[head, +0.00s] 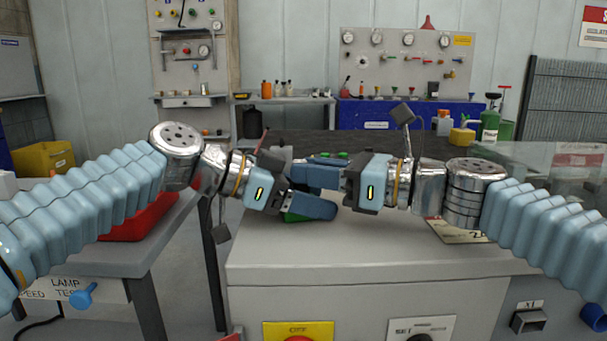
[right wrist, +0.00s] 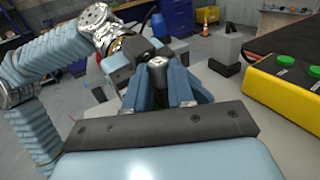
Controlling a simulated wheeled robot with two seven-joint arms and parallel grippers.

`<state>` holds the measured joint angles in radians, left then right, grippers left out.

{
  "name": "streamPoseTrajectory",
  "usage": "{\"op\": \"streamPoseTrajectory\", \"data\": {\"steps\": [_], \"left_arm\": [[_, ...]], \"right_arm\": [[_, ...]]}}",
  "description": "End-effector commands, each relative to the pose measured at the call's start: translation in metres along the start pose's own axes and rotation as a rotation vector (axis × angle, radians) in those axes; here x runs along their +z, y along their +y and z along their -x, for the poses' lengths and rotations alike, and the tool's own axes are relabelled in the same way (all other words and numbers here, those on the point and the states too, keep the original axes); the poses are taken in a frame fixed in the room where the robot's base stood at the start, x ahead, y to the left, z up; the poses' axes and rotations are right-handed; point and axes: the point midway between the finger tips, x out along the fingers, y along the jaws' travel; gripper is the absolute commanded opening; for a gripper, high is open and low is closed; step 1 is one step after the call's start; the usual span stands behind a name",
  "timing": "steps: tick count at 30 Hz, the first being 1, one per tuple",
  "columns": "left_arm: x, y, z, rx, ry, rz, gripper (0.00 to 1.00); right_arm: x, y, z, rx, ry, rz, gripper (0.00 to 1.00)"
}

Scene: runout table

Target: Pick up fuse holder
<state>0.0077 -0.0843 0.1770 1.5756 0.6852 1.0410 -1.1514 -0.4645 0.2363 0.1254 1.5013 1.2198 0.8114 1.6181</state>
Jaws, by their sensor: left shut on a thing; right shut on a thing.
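The fuse holder (right wrist: 157,68), a dark grey piece with a round, paler top, stands between the blue fingers of my right gripper (right wrist: 160,92) in the right wrist view. In the head view my right gripper (head: 312,176) points left and is shut on it. My left gripper (head: 318,208) points right, just below and overlapping the right one. It is shut too, seemingly on the same piece, though its contact is hidden. In the right wrist view the left gripper's body is just behind the holder. The fingers hide most of the holder in the head view.
A grey cabinet top (head: 380,250) lies below both grippers. A yellow box (right wrist: 285,88) with green buttons is at the right in the right wrist view. A red bin (head: 140,222) sits on the left table.

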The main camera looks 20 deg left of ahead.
Motion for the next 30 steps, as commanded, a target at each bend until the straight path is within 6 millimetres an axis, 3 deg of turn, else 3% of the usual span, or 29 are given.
{"op": "streamPoseTrajectory", "data": {"steps": [5, 12, 18, 29, 30], "left_arm": [[0.0, 0.0, 0.0, 0.0, 0.001, 0.0, 0.34], [0.0, 0.0, 0.0, 0.0, 0.001, 0.0, 0.34], [0.0, 0.0, 0.0, 0.0, 0.0, 0.0, 0.34], [0.0, 0.0, 0.0, 0.0, 0.0, 0.0, 0.34], [0.0, 0.0, 0.0, 0.0, 0.0, 0.0, 0.71]], "right_arm": [[0.011, 0.0, 0.0, 0.001, -0.002, 0.003, 0.0], [0.063, 0.0, -0.001, 0.002, -0.003, 0.005, 0.0], [0.092, 0.0, -0.001, 0.002, -0.001, 0.002, 0.0], [0.1, 0.0, 0.0, 0.0, 0.0, 0.0, 0.0], [0.1, 0.0, 0.0, 0.0, 0.0, 0.0, 0.0]]}}
